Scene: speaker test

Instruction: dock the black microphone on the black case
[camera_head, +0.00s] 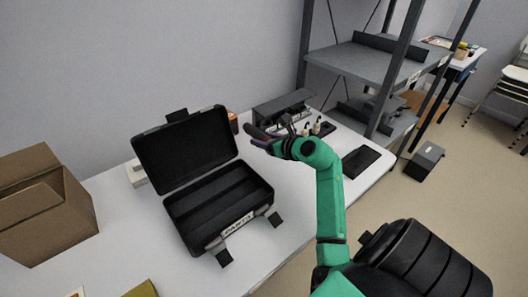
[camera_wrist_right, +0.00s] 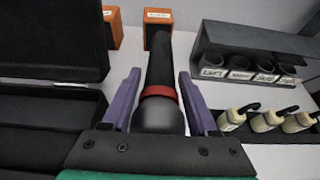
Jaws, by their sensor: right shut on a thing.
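The black microphone (camera_wrist_right: 161,78), with a red band and a rounded head, points away from me between the purple fingers of my right gripper (camera_wrist_right: 160,88). My right gripper is shut on it and also shows in the head view (camera_head: 266,138), to the right of the case lid above the table. The black case (camera_head: 222,205) stands open on the table, its lid (camera_head: 186,148) raised at the back and long empty-looking recesses inside. The case also shows at the left of the right wrist view (camera_wrist_right: 45,108). My left gripper is not in view.
A grey rack with labelled round slots (camera_wrist_right: 240,64) and a tray of small cream bottles (camera_wrist_right: 264,122) stand right of the microphone. Orange boxes (camera_wrist_right: 158,26) stand behind. A cardboard box (camera_head: 45,205) is at the left. A dark flat pad (camera_head: 361,161) lies at the table's right.

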